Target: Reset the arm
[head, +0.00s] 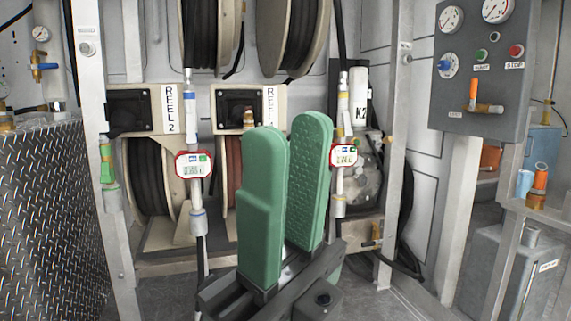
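My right gripper (289,130) stands upright in the middle of the head view, with two long green padded fingers on a dark base. The fingers are apart, and nothing is held between them. They point up in front of the reel cabinet and hide part of it. My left gripper is not in view.
Hose reels sit behind, with a REEL 2 label (169,109). Hose handles with red-rimmed meters (194,164) (345,155) hang on either side of my gripper. A grey gauge panel (482,75) is at the right; a diamond-plate box (45,215) is at the left.

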